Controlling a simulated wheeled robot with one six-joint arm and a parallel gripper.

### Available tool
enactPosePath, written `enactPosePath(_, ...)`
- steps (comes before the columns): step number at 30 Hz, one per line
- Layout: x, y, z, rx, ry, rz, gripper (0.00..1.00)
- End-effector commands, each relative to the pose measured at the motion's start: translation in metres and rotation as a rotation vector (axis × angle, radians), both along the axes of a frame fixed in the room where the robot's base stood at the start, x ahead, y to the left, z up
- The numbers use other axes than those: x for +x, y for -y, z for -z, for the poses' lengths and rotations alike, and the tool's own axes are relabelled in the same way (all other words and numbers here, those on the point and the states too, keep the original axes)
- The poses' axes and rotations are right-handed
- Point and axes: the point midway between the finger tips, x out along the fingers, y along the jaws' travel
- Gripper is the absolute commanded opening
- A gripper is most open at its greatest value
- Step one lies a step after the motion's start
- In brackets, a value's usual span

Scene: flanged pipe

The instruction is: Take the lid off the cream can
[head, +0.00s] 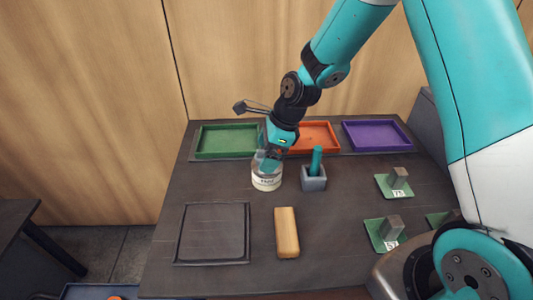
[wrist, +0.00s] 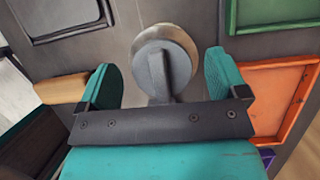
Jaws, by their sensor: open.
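The cream can (head: 267,184) stands upright on the dark table, left of the grey holder, with a printed label on its side. My gripper (head: 268,160) is right above it and hides part of its top in the head view. In the wrist view the grey round lid (wrist: 162,68) sits on the can, with a raised bar handle across it. A paler rim of the can (wrist: 184,38) shows around the lid. My gripper (wrist: 162,84) is open, with one teal finger on each side of the lid and gaps between. I cannot tell whether the fingers reach its height.
A grey holder (head: 314,184) with a teal upright piece stands close right of the can. Green (head: 226,153), orange (head: 333,149) and purple (head: 377,149) trays line the back. A wooden block (head: 287,232) and a dark square tray (head: 212,262) lie in front.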

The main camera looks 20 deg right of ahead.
Motion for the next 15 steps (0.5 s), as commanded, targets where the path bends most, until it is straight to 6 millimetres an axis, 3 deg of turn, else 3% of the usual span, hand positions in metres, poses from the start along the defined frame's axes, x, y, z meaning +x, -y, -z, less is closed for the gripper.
enactPosePath(7, 0.0005, -0.0006, 0.0017, 0.000, 0.001, 0.000, 0.91)
enactPosePath(12, 0.0004, -0.0006, 0.0016, 0.000, 0.001, 0.000, 0.52)
enactPosePath(15, 0.0004, -0.0005, 0.0015, 0.000, 0.001, 0.000, 0.48)
